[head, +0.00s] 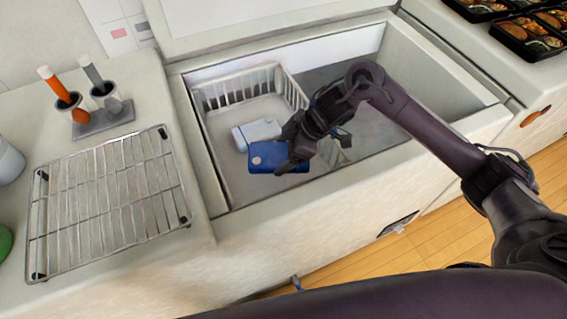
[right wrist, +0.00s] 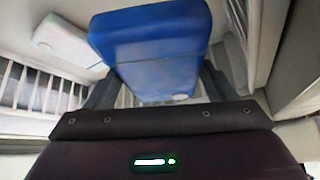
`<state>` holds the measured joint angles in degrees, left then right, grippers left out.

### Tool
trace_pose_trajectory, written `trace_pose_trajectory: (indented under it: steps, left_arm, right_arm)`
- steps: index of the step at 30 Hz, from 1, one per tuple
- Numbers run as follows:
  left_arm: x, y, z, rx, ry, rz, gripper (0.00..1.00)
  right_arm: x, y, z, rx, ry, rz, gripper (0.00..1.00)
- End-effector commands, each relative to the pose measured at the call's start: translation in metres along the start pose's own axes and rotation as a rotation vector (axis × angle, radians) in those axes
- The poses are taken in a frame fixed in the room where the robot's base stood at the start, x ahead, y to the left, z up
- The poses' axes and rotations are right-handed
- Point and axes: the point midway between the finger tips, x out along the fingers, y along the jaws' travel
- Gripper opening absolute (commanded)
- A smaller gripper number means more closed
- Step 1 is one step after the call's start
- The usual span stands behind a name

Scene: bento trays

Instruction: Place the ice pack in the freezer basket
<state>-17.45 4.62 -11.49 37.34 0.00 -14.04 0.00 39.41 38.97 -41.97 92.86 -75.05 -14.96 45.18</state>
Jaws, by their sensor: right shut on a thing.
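The blue ice pack (head: 268,158) is held by my right gripper (head: 298,150) inside the open chest freezer (head: 215,130). Its blue body also fills the space between the fingers in the right wrist view (right wrist: 150,45). The white slatted freezer basket (head: 235,92) stands at the back left of the freezer. The held pack hangs toward the front of the basket; I cannot tell whether it is over it. A pale pack (head: 256,133) lies just behind the blue one, and the wrist view shows it too (right wrist: 68,40). My left gripper is not in view.
A wire rack (head: 105,195) lies on the counter at left, with orange and grey tools in a holder (head: 105,118) behind it. The freezer's front rim (head: 330,185) is close to my right gripper. Food trays (head: 530,38) sit at the far right.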

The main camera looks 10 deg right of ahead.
Motion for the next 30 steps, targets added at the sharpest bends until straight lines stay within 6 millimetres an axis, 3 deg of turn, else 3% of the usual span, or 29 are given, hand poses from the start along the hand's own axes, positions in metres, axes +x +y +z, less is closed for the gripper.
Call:
trace_pose_trajectory:
  steps: [13, 30]
  left_arm:
    - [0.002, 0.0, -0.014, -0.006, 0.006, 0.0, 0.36]
    - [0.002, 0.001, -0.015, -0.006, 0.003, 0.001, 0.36]
  right_arm:
    - [0.041, 0.001, 0.026, 0.001, 0.001, 0.0, 0.46]
    - [0.05, 0.001, 0.031, 0.0, 0.002, 0.001, 0.46]
